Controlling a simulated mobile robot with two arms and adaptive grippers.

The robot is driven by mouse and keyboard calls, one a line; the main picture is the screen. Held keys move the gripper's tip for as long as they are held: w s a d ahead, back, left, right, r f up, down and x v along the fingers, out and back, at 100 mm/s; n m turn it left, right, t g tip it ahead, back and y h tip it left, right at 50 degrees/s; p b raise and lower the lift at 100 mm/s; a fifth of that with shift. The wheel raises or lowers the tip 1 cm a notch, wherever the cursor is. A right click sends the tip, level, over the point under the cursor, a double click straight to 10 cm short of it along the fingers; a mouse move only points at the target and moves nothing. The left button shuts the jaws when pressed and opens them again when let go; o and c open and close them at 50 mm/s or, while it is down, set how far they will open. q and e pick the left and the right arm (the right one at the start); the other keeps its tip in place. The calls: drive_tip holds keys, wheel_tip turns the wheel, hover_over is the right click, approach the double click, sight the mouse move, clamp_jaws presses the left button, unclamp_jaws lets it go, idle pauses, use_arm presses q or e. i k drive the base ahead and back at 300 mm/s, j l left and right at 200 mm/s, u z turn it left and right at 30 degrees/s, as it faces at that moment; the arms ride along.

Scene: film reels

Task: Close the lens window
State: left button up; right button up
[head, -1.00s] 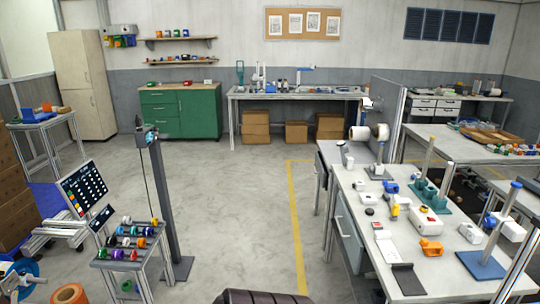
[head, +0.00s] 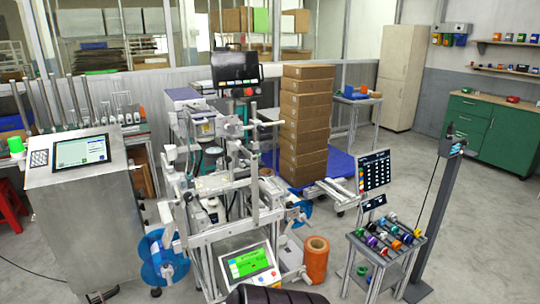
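A large film winding machine (head: 215,220) with a light metal frame stands in the middle of the head view. A blue reel (head: 165,262) is on its lower left and another blue reel (head: 302,212) on its right. A monitor (head: 235,68) sits at its top, and a control panel with a green screen (head: 248,264) is at its lower front. I cannot make out a lens window anywhere, so whether it is open or shut does not show. Neither of my grippers is in view.
A metal cabinet with a screen (head: 85,190) stands at left. An orange roll (head: 316,260) is on the floor beside the machine. A small rack of coloured spools (head: 385,245) and a dark post (head: 432,220) stand at right. Stacked boxes (head: 303,130) are behind. Open floor lies at far right.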

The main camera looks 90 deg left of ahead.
sight(217, 154)
drive_tip(key=u, duration=3.15)
